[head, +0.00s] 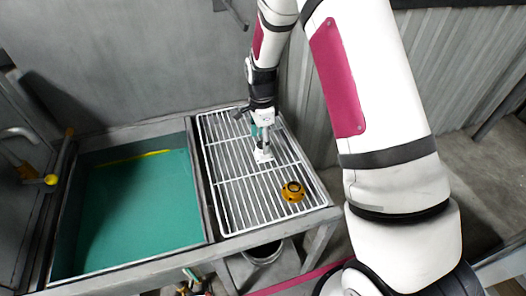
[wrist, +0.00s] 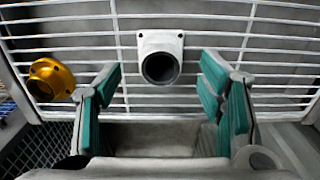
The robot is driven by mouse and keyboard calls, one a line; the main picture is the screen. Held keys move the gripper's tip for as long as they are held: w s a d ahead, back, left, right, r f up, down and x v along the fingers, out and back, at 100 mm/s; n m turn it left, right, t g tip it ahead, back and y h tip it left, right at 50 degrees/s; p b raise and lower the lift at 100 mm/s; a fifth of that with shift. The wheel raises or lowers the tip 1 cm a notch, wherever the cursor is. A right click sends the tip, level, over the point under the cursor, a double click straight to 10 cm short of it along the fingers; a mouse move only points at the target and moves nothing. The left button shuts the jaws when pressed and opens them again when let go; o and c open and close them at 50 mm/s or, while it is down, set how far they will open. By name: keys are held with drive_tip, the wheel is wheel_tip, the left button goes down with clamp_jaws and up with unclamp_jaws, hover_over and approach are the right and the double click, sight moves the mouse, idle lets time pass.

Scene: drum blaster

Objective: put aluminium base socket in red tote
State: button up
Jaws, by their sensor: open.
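The aluminium base socket (wrist: 160,62) is a pale metal piece with a square flange and a round, dark opening. It rests on the white wire rack, and in the head view it shows as a small light piece (head: 263,156) just below my gripper. My gripper (wrist: 160,85) is open, with its teal-padded fingers to the left and right of the socket and slightly nearer the camera. Nothing is between the fingers' grip. In the head view my gripper (head: 260,140) points down over the rack. I see no red tote in either view.
A gold flanged socket (head: 293,191) lies on the white wire rack (head: 222,190), near its front right corner; it also shows in the wrist view (wrist: 50,80). A teal-floored basin (head: 130,210) is left of the rack. A dark round container (head: 264,252) stands below the bench front.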

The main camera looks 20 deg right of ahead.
sight(260, 158)
wheel_tip(260, 158, down, 5)
drive_tip(key=shift+d+r+p, duration=0.1)
drive_tip(key=shift+d+p, duration=0.05)
drive_tip(key=shift+p, duration=0.4)
clamp_jaws()
drive_tip(key=shift+w+r, duration=0.1)
drive_tip(key=shift+r, duration=0.1)
